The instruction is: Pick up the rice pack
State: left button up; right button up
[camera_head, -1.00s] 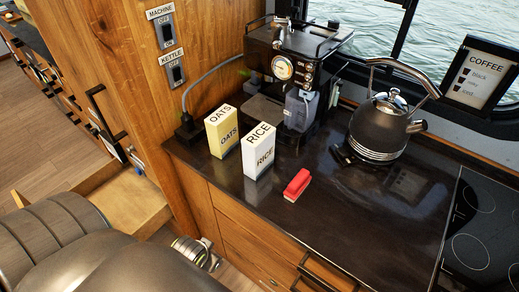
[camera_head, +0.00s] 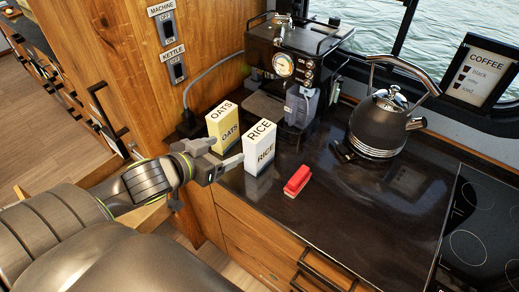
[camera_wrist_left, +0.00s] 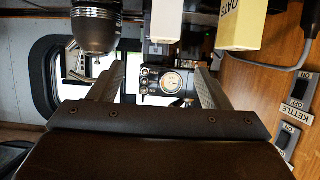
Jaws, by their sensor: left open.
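The rice pack (camera_head: 259,150), a white box marked RICE, stands upright on the dark counter. It also shows at the top of the left wrist view (camera_wrist_left: 166,20), which looks upside down. My left gripper (camera_head: 228,153) is open and empty. It is just left of the rice pack, its fingers pointing toward it. In the head view the near fingertip looks very close to the pack's left edge; I cannot tell if it touches. My right gripper is in no view.
A yellow and white oats pack (camera_head: 223,128) stands close behind and left of the rice pack. A red-topped block (camera_head: 297,180) lies to the right. A coffee machine (camera_head: 285,65) stands behind, a kettle (camera_head: 379,124) farther right. The counter's front middle (camera_head: 355,225) is clear.

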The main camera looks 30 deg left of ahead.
pick_arm(q)
jog(key=b, duration=0.5)
send_near(260, 134)
jog(key=x, duration=0.6)
jog(key=shift+s+a+f+p, duration=0.1)
jog(key=shift+a+f+p, duration=0.15)
jog(key=shift+f+p, duration=0.1)
jog(key=shift+a+f+p+x, duration=0.1)
jog(key=shift+p+x, duration=0.2)
jog(key=shift+x, duration=1.15)
jog(key=shift+a+f+p+x, duration=0.15)
jog(key=shift+p+x, duration=0.1)
jog(key=shift+x, duration=1.25)
jog(key=shift+s, duration=0.15)
jog(key=shift+r, duration=0.1)
grip_shut()
